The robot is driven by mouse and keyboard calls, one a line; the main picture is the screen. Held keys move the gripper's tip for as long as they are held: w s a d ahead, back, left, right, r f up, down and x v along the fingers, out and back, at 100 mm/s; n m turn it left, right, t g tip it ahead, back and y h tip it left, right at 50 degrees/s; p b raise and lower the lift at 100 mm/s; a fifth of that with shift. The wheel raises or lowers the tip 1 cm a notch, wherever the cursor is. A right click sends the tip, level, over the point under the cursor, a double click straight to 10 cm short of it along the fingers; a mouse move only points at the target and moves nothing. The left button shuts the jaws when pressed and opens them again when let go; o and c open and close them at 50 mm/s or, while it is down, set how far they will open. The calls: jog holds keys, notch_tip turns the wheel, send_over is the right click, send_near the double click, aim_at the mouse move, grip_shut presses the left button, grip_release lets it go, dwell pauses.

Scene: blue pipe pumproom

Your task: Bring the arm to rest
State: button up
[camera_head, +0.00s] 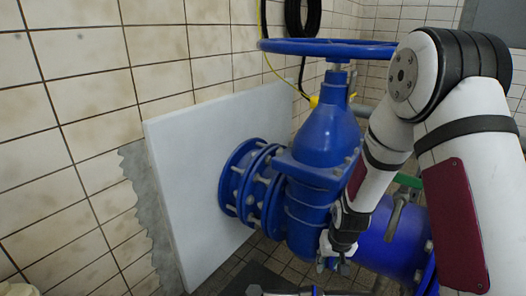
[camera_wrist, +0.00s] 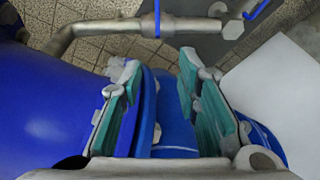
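My gripper (camera_head: 333,264) hangs at the end of my white arm, low in front of the blue valve in the head view. In the wrist view my gripper (camera_wrist: 160,75) shows two fingers with teal pads, spread apart with nothing held between them. Behind the gap are the blue flange and pipe (camera_wrist: 178,130). The blue gate valve (camera_head: 325,135) stands upright with a blue handwheel (camera_head: 330,47) on top. My arm is bent, with its elbow high at the right, and hides part of the valve's right side. Whether my fingers touch the pipe cannot be told.
A white panel (camera_head: 190,150) stands to the left behind the flange (camera_head: 240,180). A grey pipe (camera_wrist: 110,27) crosses the far part of the wrist view. Tiled wall (camera_head: 80,100) fills the left, with a black hose (camera_head: 302,15) above. Tiled floor shows below.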

jog(key=s+r+g, duration=0.1)
jog(key=s+r, duration=0.5)
jog(key=r, duration=0.5)
jog(key=s+r, duration=0.7)
jog(key=r, duration=0.4)
jog(key=s+r+g, duration=0.1)
jog(key=s+r, duration=0.3)
jog(key=s, duration=0.8)
jog(key=s+r+g, duration=0.1)
jog(key=s+r, duration=0.4)
jog(key=s, duration=0.7)
notch_tip(320, 180, up, 36)
jog(key=t+p, duration=0.4)
jog(key=p, duration=3.1)
jog(key=shift+r+n, duration=0.15)
jog(key=shift+n, duration=0.15)
